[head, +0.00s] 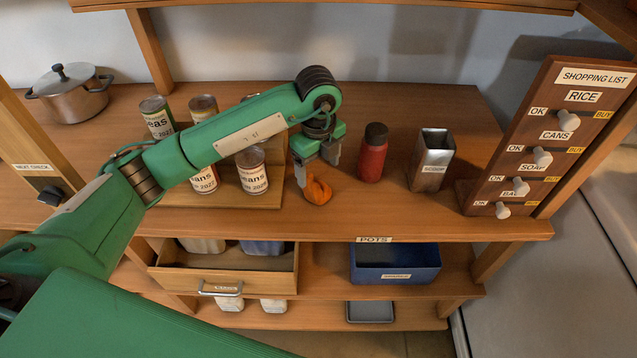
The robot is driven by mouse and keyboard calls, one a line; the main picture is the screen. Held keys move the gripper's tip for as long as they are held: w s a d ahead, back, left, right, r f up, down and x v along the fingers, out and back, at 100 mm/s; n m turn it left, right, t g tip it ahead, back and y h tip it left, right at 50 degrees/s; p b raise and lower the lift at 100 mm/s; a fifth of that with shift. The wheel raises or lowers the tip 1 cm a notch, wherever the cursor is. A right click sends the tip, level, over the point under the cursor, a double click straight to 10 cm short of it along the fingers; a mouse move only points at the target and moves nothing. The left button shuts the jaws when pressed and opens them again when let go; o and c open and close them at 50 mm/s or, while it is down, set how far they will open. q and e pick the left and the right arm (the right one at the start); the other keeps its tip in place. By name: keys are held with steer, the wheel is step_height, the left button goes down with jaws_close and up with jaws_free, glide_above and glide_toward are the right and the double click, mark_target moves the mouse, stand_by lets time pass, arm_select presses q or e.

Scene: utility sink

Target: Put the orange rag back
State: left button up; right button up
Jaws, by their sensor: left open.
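The orange rag (318,191) lies crumpled on the upper wooden shelf, near its front edge. My left gripper (317,170) points down at the rag, with its fingers apart. One finger is at the rag's left and the other is behind its upper right. I cannot tell whether the fingers touch the rag. My right gripper is not in view.
A red bottle (373,153) and a metal holder (431,160) stand right of the rag. Several cans (252,171) stand left, partly behind my arm. Below are an open drawer (222,280) and a blue bin (396,277). A shopping-list board (545,140) stands at right.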

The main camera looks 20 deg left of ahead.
arm_select(q)
step_height(320, 180, up, 6)
steer(key=shift+f+b, duration=0.15)
steer(key=shift+b, duration=0.4)
steer(key=shift+s+f, duration=0.1)
steer(key=shift+f, duration=0.05)
